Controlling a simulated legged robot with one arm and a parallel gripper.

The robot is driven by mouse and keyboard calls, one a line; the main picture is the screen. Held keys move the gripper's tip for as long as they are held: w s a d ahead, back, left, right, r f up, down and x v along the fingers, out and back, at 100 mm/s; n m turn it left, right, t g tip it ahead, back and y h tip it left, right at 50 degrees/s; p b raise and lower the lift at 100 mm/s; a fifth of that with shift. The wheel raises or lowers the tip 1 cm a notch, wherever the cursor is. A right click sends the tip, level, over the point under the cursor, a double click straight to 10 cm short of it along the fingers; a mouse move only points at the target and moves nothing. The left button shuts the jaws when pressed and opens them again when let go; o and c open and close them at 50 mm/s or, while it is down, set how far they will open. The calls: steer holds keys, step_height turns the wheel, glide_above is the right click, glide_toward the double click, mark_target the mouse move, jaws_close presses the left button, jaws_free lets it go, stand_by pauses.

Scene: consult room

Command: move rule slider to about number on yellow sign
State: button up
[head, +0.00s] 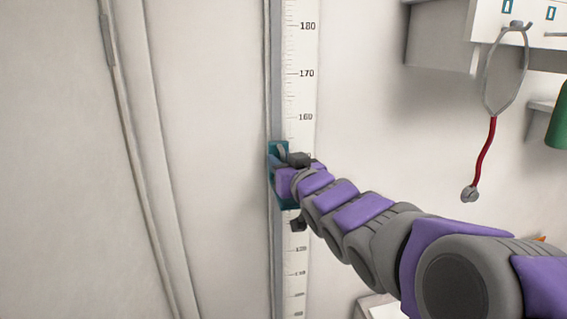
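The white wall rule (302,52) stands upright with black numbers; 180, 170 and 160 read clearly, and the lower ones are small. The teal slider (273,158) sits on the rule's grey rail, just below the 160 mark. My gripper (298,190) is at the slider and covers much of it, along with the numbers behind. Dark gripper parts show above and below the purple wrist. I cannot tell whether the fingers are closed on the slider or only beside it. No yellow sign is in view.
A stethoscope (482,150) with a red tube hangs from a white wall unit (545,22) at upper right. A green object (560,118) is at the right edge. A pale surface (380,307) shows low under my arm.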

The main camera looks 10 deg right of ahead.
steer(key=shift+a, duration=0.2)
steer(key=c, duration=0.3)
steer(key=shift+d, duration=0.25)
jaws_close()
